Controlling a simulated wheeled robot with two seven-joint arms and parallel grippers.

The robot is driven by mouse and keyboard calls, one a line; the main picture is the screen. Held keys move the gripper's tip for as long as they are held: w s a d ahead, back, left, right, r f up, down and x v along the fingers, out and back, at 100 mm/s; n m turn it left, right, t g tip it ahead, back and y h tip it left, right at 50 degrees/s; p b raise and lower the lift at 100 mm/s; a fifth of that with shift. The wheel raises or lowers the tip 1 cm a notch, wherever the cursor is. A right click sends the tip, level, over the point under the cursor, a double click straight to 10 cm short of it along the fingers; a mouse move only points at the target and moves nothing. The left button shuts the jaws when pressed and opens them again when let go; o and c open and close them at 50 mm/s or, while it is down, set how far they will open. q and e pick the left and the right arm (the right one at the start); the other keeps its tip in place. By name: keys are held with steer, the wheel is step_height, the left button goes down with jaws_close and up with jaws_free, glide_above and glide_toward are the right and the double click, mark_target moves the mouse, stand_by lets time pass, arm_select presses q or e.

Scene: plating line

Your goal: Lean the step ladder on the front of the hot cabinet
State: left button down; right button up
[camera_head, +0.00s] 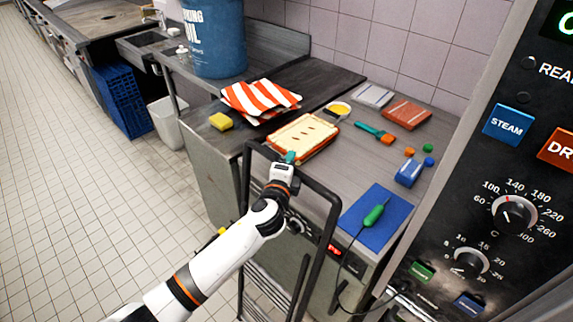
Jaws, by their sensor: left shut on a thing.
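The step ladder (325,245) is a dark tubular frame with treads low down. It stands in front of a grey counter-height cabinet (208,170), which looks like the hot cabinet, with a knob and a small red display on its front. The ladder's top bar shows at about the height of the worktop's front edge. I cannot tell whether it touches the cabinet. My left gripper (289,160) is shut on the ladder's top bar; the wrist hides part of the bar and the fingertips are small. The ladder's feet are out of view. My right gripper is not in view.
The worktop holds a bread-like tray (303,138), striped cloth (262,97), yellow sponge (221,121) and blue mat (376,218) with a corded green tool (374,215). A control panel (480,190) rises at right. Tiled floor (70,200) is clear at left.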

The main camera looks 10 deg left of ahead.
arm_select(q)
steer(key=shift+w+d+f+g+b, duration=0.3)
steer(key=shift+w+d+f+b, duration=0.1)
steer(key=shift+w+d+f, duration=0.65)
steer(key=shift+w, duration=0.1)
steer(key=shift+w+f, duration=0.1)
steer(key=shift+f, duration=0.05)
steer(key=shift+w+d+f+b, duration=0.1)
steer(key=shift+w+d+b, duration=0.15)
steer(key=shift+w+b, duration=0.05)
stand_by(0.3)
steer(key=shift+w+d+f+b, duration=0.1)
steer(key=shift+w+d+b, duration=0.3)
steer(key=shift+w, duration=0.1)
stand_by(0.8)
stand_by(0.5)
steer(key=c, duration=1.2)
jaws_free()
